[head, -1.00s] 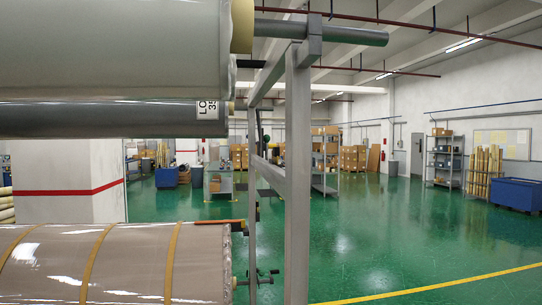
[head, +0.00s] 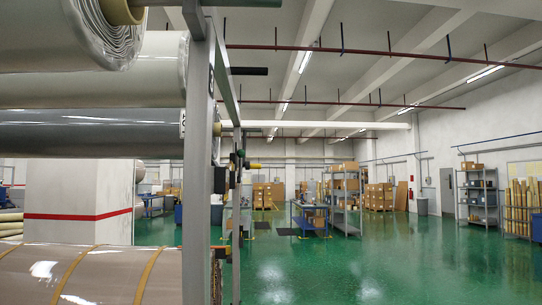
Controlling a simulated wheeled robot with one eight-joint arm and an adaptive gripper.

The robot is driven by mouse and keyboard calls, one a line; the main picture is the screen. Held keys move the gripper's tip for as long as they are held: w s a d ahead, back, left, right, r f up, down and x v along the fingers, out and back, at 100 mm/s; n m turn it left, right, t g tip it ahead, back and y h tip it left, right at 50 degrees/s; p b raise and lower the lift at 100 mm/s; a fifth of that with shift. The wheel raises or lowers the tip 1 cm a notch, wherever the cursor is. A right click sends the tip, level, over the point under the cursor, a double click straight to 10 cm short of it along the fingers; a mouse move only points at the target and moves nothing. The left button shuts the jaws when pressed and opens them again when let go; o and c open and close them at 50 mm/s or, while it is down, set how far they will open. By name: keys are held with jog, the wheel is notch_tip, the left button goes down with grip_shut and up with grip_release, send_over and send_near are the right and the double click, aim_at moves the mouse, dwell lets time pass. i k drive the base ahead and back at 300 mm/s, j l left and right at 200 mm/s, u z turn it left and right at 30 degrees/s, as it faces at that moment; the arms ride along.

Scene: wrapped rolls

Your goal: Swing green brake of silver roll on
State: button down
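A rack with a grey upright post (head: 197,165) holds wrapped rolls on the left of the head view. A glossy silver-grey roll (head: 85,130) lies in the middle of the stack, its right end partly behind the post. A small green piece (head: 240,153) shows on the rack just right of the posts, with a yellow-tipped piece (head: 255,165) just below it. They are too small to tell which is the brake of the silver roll or how it stands. My gripper is not in view.
Paler rolls (head: 90,75) lie above, and a taupe roll with yellow straps (head: 75,275) lies below. A dark bar (head: 250,71) sticks out right from the rack. The green floor (head: 330,270) to the right is open. Shelves (head: 345,200) stand farther back.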

aim_at(241, 152)
jog(key=i+l, duration=0.7)
jog(key=i+l+u, duration=0.1)
jog(key=i+l, duration=0.6)
jog(key=l, duration=0.15)
